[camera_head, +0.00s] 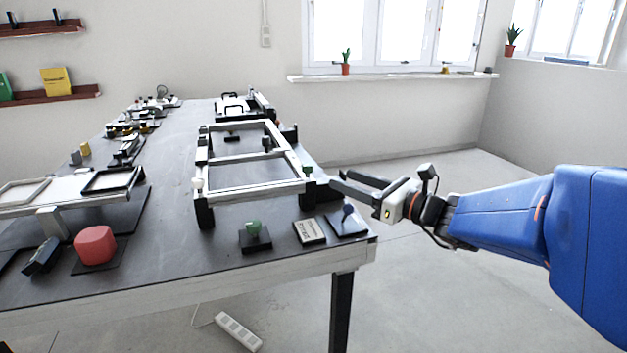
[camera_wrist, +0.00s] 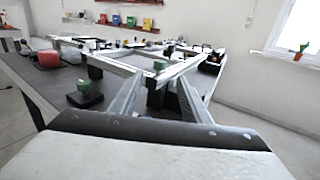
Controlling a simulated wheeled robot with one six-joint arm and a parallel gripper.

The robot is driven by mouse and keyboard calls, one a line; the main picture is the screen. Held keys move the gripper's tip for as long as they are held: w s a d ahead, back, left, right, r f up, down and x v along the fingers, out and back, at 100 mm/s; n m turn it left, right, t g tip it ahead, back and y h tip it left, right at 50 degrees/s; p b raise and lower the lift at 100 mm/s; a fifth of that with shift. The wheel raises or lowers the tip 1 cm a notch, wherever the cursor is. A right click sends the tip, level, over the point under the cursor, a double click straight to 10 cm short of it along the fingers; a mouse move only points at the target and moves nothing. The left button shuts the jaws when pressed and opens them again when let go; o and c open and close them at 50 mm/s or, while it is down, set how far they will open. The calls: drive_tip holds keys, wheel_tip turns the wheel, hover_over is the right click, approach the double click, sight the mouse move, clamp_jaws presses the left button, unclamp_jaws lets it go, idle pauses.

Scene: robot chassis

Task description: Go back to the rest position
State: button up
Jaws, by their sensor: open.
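My gripper (camera_head: 345,184) is at the end of my blue arm, at the right side of the table in the head view. Its two fingers are apart with nothing between them. They point left, toward the near right corner of the silver chassis frame (camera_head: 250,188). In the wrist view the open fingers (camera_wrist: 155,92) reach forward toward the same chassis frame (camera_wrist: 120,64). I cannot tell whether the fingertips touch the frame or its black corner block.
The dark table (camera_head: 165,185) holds a red block (camera_head: 95,245), a green part on a black base (camera_head: 255,237) and a white-labelled plate (camera_head: 309,231). Small parts stand along its left side. The floor right of the table is clear. A power strip (camera_head: 238,332) lies below.

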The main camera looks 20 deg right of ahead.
drive_tip(key=s+a+f+n+g, duration=0.9)
drive_tip(key=s+a+f+n, duration=0.25)
drive_tip(key=n, duration=0.35)
drive_tip(key=s+d+f+n+g+h, duration=0.1)
drive_tip(key=s+d+f+n+h, duration=0.2)
drive_tip(key=s+d+n+h, duration=0.6)
drive_tip(key=d+n, duration=0.2)
drive_tip(key=n, duration=0.4)
drive_tip(key=shift+s+f+g, duration=0.15)
drive_tip(key=shift+f+g, duration=0.15)
drive_tip(key=shift+g, duration=0.1)
idle(0.4)
